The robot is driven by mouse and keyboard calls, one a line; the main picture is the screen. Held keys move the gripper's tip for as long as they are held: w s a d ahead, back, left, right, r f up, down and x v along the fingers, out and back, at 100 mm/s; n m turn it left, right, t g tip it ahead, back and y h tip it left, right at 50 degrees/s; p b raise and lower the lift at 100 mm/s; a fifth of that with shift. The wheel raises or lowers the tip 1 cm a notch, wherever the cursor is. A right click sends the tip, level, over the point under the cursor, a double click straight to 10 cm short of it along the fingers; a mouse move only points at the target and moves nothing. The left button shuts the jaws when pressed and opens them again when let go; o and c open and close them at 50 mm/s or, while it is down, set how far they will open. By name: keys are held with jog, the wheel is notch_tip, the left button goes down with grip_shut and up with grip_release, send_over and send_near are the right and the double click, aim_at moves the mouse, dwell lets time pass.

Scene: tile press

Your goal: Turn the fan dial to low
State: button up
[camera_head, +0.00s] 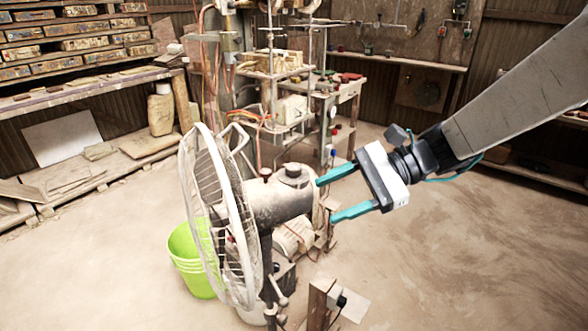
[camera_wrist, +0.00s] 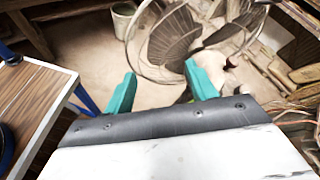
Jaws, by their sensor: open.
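The fan (camera_head: 222,215) stands left of centre in the head view, its round wire cage facing left. Its beige motor housing (camera_head: 275,202) points right, towards my gripper. A dark round knob (camera_head: 293,171) sits on top of the housing; it may be the dial, but no markings can be read. My gripper (camera_head: 326,201) has its teal fingers spread and nothing between them. Its fingertips are close to the housing's rear end; whether they touch cannot be told. In the wrist view, the fan cage (camera_wrist: 178,38) lies beyond my gripper (camera_wrist: 158,78), and the dial cannot be made out.
A green bucket (camera_head: 190,262) stands behind the cage. A machine stand with rods and a cluttered bench (camera_head: 300,85) is behind the fan. A wooden post (camera_head: 318,302) stands in front. The floor (camera_head: 460,250) at right is clear. A wood-topped table (camera_wrist: 30,95) shows left in the wrist view.

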jog(key=w+a+f+m+t+y, duration=0.1)
jog(key=w+f+m+t+y, duration=0.15)
jog(key=w+m, duration=0.4)
jog(key=m+t+y, duration=0.2)
jog(key=m+t, duration=0.2)
jog(key=t, duration=0.1)
send_near(294, 166)
jog(key=a, duration=0.2)
jog(key=shift+g+h, duration=0.25)
jog(key=x, duration=0.8)
jog(key=shift+w+f, duration=0.15)
jog(key=shift+w, duration=0.3)
jog(key=c, duration=1)
